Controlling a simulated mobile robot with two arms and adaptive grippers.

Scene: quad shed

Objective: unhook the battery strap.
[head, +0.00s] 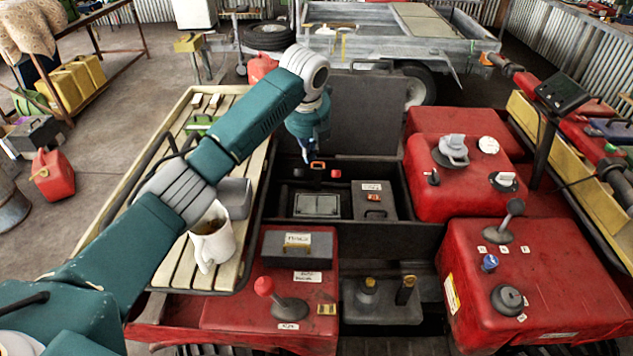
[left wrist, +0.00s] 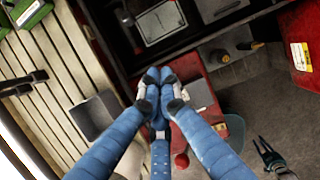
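The open black battery box (head: 335,228) holds a flat unit with a grey panel (head: 317,205); the panel also shows in the left wrist view (left wrist: 160,20). Behind it is a dark bar with a small orange piece (head: 317,164). I cannot clearly make out the strap or its hook. My left gripper (head: 305,155) hangs above the back left of the box, apart from the orange piece. In the left wrist view its blue fingers (left wrist: 160,82) meet with nothing visible between them. A dark claw shape, apparently my right gripper (left wrist: 268,155), shows low at the right with fingers apart.
A grey case (head: 372,200) sits at the box's right. The raised lid (head: 355,110) stands behind. A slatted rack (head: 180,255) with a white mug (head: 212,240) lies left. A red-knobbed lever (head: 264,287) and red tanks (head: 470,185) flank the box.

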